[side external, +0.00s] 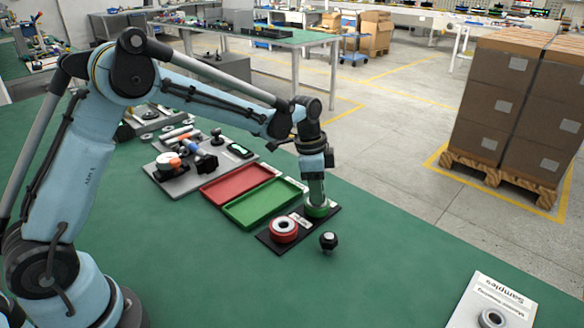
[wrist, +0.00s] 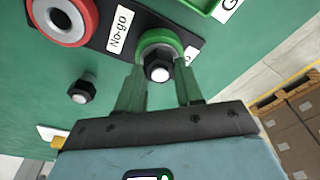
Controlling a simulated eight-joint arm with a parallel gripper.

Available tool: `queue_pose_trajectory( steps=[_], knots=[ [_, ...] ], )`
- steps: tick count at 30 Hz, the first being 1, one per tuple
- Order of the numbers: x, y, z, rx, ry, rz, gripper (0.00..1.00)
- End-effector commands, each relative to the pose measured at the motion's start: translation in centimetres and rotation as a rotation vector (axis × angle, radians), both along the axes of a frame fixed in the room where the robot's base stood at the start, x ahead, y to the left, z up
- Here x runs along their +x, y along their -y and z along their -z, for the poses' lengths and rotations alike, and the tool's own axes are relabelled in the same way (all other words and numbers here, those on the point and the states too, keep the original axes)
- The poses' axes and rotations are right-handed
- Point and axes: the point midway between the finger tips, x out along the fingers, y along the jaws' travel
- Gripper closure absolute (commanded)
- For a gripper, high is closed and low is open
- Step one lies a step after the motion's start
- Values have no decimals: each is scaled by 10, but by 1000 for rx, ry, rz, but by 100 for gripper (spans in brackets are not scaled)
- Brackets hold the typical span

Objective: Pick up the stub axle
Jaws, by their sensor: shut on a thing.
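A stub axle (wrist: 158,68), a dark hexagonal piece with a bright round end, shows between my fingertips in the wrist view. It is at the opening of the green ring gauge (wrist: 160,40). My gripper (side external: 316,198) points down over that gauge (side external: 318,211) in the side view, and the fingers hide the axle there. My gripper also shows in the wrist view (wrist: 160,73), shut on the axle; the exact contact is hard to see. A second, similar dark piece (side external: 328,241) stands on the green table, and it also shows in the wrist view (wrist: 81,91).
The red ring gauge (side external: 284,230) is on the same black plate, left of the green one. A red tray (side external: 236,184) and a green tray (side external: 265,202) lie behind it. A grey board (side external: 181,181) holds several parts. The table front is mostly clear; a sample card (side external: 497,290) is at right.

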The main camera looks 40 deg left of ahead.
Motion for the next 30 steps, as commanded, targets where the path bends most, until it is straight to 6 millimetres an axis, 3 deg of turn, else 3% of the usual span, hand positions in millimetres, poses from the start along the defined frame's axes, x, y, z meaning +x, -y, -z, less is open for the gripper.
queue_pose_trajectory(
  steps=[3, 14, 23, 30],
  knots=[
    [0, 0, 0, 0, 0, 0, 100],
    [0, 0, -5, 0, 0, 0, 100],
    [0, 0, -43, 0, 0, 0, 100],
    [-30, 44, -72, 0, 0, 6, 100]
  ],
)
